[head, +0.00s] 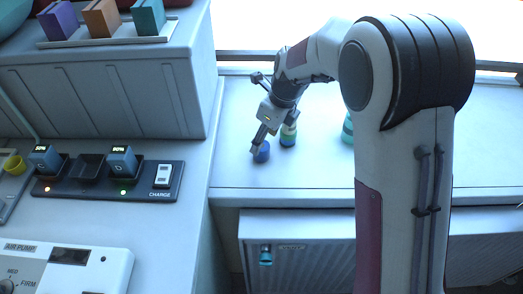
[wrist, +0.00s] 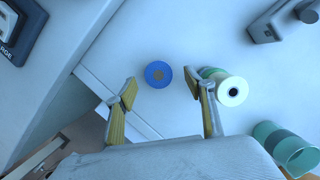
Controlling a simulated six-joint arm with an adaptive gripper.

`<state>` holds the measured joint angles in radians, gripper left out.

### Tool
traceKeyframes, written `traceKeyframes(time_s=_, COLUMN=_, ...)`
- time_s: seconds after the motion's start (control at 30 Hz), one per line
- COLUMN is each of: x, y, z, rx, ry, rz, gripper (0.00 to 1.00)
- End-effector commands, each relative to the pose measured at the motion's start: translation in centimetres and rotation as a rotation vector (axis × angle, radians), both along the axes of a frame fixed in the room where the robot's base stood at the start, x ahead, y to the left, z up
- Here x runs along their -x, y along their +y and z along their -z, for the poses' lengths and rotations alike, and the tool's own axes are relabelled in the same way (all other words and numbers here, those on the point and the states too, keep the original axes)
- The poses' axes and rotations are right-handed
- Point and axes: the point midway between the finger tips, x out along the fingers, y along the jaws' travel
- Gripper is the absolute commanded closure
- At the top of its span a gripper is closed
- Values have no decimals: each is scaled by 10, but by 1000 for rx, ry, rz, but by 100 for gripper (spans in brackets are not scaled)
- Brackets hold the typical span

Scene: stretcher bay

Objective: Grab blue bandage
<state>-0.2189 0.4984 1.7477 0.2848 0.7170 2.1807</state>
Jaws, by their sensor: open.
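The blue bandage (head: 261,152) is a short roll on the pale counter in the head view. In the wrist view it shows as a round blue disc (wrist: 158,74) with a tan centre, beyond the fingertips and between their lines. My gripper (head: 259,146) is over the bandage in the head view, and one finger overlaps it in the picture. In the wrist view my gripper (wrist: 161,88) is open, with its two yellow-sided fingers apart and nothing between them. I cannot tell how high the fingertips are above the bandage.
A green and cream roll (wrist: 231,91) stands close right of the bandage, by my right fingertip in the wrist view. A charging dock (head: 108,180) and an air pump (head: 64,268) are at left. The counter's front edge is near.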

Motion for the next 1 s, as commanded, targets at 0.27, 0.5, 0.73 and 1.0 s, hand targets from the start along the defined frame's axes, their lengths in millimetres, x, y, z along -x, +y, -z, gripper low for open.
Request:
traceKeyframes(time_s=0.27, x=-2, y=8, z=29, rx=0, ry=2, rz=-1, gripper=46)
traceKeyframes(time_s=0.5, x=-4, y=10, z=43, rx=2, ry=0, rz=-1, gripper=46)
traceKeyframes(time_s=0.73, x=-4, y=10, z=43, rx=1, ry=0, rz=0, gripper=46)
traceKeyframes(time_s=1.0, x=-4, y=10, z=43, rx=1, ry=0, rz=0, gripper=46)
